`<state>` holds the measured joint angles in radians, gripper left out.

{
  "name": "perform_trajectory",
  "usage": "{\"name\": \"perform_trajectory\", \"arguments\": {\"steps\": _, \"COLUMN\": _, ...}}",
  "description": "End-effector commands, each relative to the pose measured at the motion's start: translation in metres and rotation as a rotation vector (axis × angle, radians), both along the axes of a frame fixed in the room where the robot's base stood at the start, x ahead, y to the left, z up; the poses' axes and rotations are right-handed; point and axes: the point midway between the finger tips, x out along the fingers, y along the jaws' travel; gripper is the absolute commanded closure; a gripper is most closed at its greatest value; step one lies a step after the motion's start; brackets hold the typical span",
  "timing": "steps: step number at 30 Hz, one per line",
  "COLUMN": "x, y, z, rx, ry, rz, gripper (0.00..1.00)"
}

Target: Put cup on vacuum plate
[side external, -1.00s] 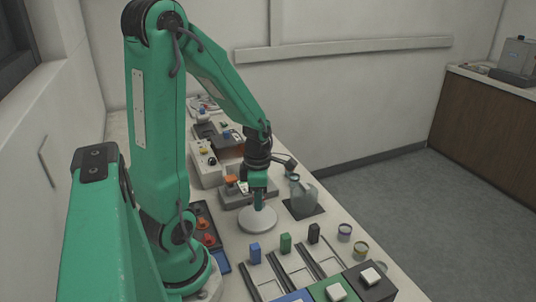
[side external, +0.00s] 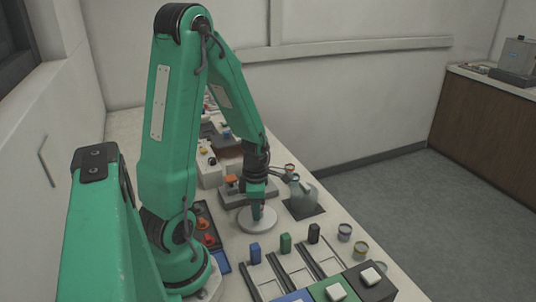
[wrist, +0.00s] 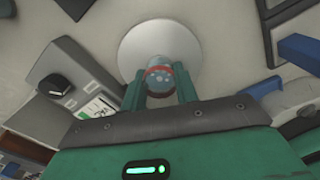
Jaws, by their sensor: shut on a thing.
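My gripper (side external: 257,207) points down over the round white vacuum plate (side external: 242,222), its green fingers at the plate's middle. In the wrist view my gripper (wrist: 160,92) is shut on a small cup (wrist: 158,77) with a reddish band and bluish, speckled contents. The cup lies between the fingertips, over the near part of the plate, which also shows in the wrist view (wrist: 140,42). In the side view the fingers mostly hide the cup. I cannot tell whether its base touches the plate.
A clear glass vessel (side external: 304,194) stands on a dark mat right of the plate. A device with an orange knob (side external: 231,181) sits behind it. Blue (side external: 255,253), green (side external: 285,243) and black (side external: 314,233) blocks stand in front, with small round containers (side external: 345,231) to their right.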

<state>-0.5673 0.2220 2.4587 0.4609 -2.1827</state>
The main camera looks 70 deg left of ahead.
Motion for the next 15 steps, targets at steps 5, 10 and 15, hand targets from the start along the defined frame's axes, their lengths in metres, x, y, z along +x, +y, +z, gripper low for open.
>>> {"name": "perform_trajectory", "arguments": {"steps": 5, "x": -0.0001, "y": -0.0001, "z": -0.0008, "rx": 0.000, "ry": 0.000, "rz": 0.000, "gripper": 0.92}}
{"name": "perform_trajectory", "arguments": {"steps": 10, "x": -0.0002, "y": -0.0001, "z": -0.0017, "rx": -0.001, "ry": 0.000, "rz": 0.000, "gripper": 0.92}}
{"name": "perform_trajectory", "arguments": {"steps": 15, "x": -0.0001, "y": -0.0001, "z": -0.0040, "rx": 0.000, "ry": 0.000, "rz": 0.000, "gripper": 0.63}}
